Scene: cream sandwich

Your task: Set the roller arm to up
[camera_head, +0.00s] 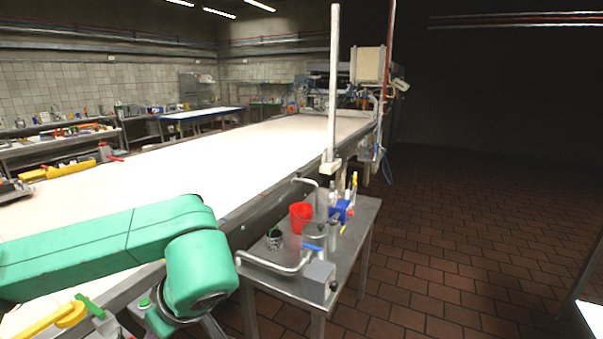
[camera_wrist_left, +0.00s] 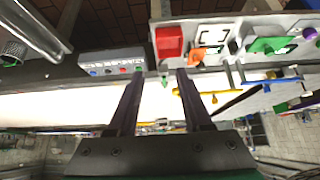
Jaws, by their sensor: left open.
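I cannot make out for certain which part is the roller arm. In the left wrist view, a yellow handle (camera_wrist_left: 190,102) and a dark slanting bar (camera_wrist_left: 240,99) lie to the right of my left gripper (camera_wrist_left: 158,73). Its two dark fingers are apart with nothing between them. The fingertips are near a panel with small coloured buttons (camera_wrist_left: 110,66) and a red box (camera_wrist_left: 169,41). In the head view, my left arm comes in from the left; its gripper is not clearly visible. A yellow handle (camera_head: 50,323) and a green handle (camera_head: 90,305) show at the bottom left.
A long conveyor with a white belt (camera_head: 190,160) runs to the back. A metal side table (camera_head: 345,240) holds a red bucket (camera_head: 300,217), a dark cup (camera_head: 275,240) and a grey box (camera_head: 319,281). A white post (camera_head: 333,90) stands beside the belt. The tiled floor (camera_head: 460,240) at right is clear.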

